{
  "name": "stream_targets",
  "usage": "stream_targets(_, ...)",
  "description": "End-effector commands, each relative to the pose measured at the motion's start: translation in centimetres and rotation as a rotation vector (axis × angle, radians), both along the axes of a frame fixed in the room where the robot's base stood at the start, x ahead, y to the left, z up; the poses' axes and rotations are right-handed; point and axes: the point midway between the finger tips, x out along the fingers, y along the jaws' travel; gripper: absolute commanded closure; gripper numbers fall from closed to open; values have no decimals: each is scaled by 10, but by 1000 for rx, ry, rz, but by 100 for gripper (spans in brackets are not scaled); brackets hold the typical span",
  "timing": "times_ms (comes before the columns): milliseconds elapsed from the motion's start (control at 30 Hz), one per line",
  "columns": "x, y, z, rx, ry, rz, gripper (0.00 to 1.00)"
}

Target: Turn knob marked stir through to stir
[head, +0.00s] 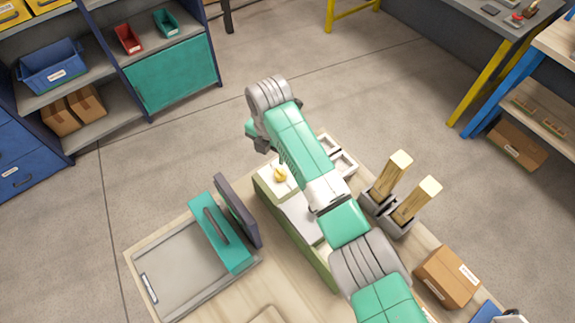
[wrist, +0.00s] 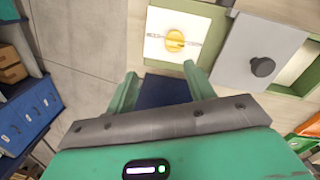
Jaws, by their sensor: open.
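A yellow knob (wrist: 175,40) sits on a white panel (wrist: 158,52) in the wrist view, with small marks on either side that are too small to read. The same yellow knob (head: 280,175) shows in the head view on top of a pale green unit, left of my arm. My gripper (wrist: 160,90) is open and empty. Its two green fingers show in the wrist view, below the knob in the picture and apart from it. In the head view my arm hides the fingertips.
A dark round knob (wrist: 262,67) stands on a grey panel to the right.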

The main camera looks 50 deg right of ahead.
Motion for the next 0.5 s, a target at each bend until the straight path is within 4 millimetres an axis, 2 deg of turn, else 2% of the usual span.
stream_targets(33,-11,-9,-13,7,38,21,46)
stream_targets(133,-21,-15,-19,19,77,48,46)
stream_targets(267,-22,-15,-22,21,79,51,46)
stream_targets(500,-21,-14,-66,20,78,50,46)
